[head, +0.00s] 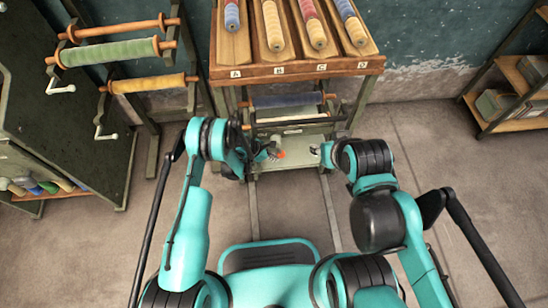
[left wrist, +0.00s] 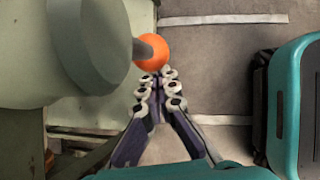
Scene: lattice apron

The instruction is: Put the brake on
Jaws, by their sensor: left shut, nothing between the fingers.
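An orange ball knob (left wrist: 150,52) on a short grey rod sticks out from a round pale green housing (left wrist: 90,45) in the left wrist view. In the head view the knob (head: 280,154) is a small orange spot low on the front of the wooden-topped stand. My left gripper (left wrist: 157,76) is shut and empty, its fingertips right by the knob's lower edge; I cannot tell whether they touch it. It also shows in the head view (head: 266,155), beside the knob. My right gripper (head: 322,151) is to the right of the knob, small and partly hidden by its arm.
The stand's wooden top (head: 300,68) holds several coloured rolls in lettered slots, with a blue roll (head: 288,100) below. A rack with green (head: 110,52) and yellow rolls and crank handles stands left. A shelf (head: 510,90) is far right. Pale strips run along the floor.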

